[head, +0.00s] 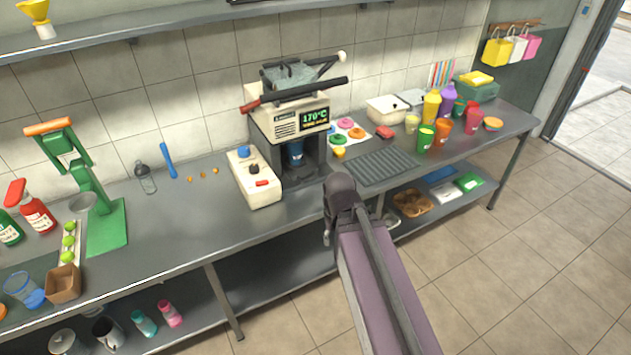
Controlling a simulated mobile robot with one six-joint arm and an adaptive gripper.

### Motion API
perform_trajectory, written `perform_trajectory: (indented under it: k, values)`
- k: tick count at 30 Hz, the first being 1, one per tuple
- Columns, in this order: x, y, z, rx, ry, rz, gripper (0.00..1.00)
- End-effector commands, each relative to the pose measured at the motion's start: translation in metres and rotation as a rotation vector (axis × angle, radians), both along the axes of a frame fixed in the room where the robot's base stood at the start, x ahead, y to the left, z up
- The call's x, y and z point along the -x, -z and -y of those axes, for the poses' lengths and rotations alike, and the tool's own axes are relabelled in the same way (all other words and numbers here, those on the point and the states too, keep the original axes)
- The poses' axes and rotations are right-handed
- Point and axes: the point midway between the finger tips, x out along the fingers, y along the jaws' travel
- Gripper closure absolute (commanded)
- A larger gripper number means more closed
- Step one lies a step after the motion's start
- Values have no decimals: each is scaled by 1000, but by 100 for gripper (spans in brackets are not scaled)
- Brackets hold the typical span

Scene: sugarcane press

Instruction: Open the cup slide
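The cup sealing machine (285,125) stands on the steel counter against the tiled wall. It has a green display reading 170°C and a long lever with a red grip and black end across its top. A blue cup (295,152) sits in the dark bay below the display. The cup slide appears to be in this bay, but its outline and handle are too dark and small to make out. My arm reaches up from the bottom right to a dark joint in front of the counter, right of the machine. My gripper does not show.
A white control box (255,178) stands left of the bay. A dark drip grate (381,167) lies to its right, with colored cups and bottles beyond. A green press (88,195) stands at the left. The counter between press and control box is mostly clear.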

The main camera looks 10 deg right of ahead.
Motion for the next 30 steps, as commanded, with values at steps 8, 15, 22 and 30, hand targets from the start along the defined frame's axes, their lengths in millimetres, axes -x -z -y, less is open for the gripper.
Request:
perform_trajectory:
  k: [8,15,22,30]
  values:
    - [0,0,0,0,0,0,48]
    - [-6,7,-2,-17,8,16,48]
    - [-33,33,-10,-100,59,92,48]
    - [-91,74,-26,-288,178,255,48]
